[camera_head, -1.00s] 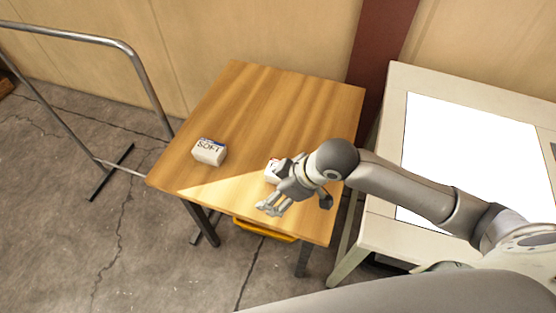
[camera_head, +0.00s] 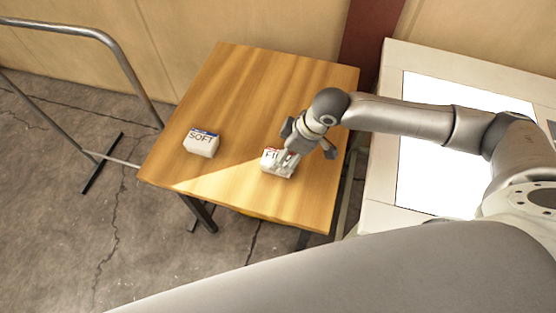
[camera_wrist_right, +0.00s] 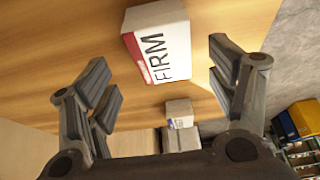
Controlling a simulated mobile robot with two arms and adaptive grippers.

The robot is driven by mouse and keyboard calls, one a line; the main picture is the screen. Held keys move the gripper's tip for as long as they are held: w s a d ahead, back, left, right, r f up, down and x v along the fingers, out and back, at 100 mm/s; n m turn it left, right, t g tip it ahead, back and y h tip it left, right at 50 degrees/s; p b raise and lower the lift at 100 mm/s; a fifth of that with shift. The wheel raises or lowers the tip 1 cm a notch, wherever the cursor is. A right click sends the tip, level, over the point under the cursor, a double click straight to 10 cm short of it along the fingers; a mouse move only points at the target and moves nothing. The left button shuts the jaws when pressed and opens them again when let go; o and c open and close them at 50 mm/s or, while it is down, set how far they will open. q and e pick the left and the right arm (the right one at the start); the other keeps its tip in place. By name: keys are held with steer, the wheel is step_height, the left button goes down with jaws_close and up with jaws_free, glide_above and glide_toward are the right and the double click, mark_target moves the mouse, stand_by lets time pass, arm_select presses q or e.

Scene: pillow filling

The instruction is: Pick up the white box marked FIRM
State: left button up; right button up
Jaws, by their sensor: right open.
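The white box marked FIRM (camera_head: 271,162) lies on the wooden table, partly hidden by my right gripper in the head view. In the right wrist view the FIRM box (camera_wrist_right: 172,42) shows its lettering and a red stripe, ahead of the fingers. My right gripper (camera_head: 290,160) is above and close to the box, its fingers pointing down at it. The right wrist view shows my right gripper (camera_wrist_right: 155,85) open, with nothing between its fingers. I cannot tell from the head view whether the fingers touch the box. My left gripper is not in view.
A white box marked SOFT (camera_head: 201,143) stands on the wooden table (camera_head: 262,82), left of the FIRM box. A pale table with a white panel (camera_head: 435,165) stands at the right. A metal rail (camera_head: 120,62) stands at the left. The table's back is clear.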

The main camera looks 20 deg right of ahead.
mark_target(270, 154)
steer(key=x, duration=0.5)
steer(key=shift+s+a+p, duration=0.1)
steer(key=shift+p, duration=0.25)
steer(key=shift+c, duration=0.3)
steer(key=c, duration=1.1)
steer(key=shift+r, duration=0.15)
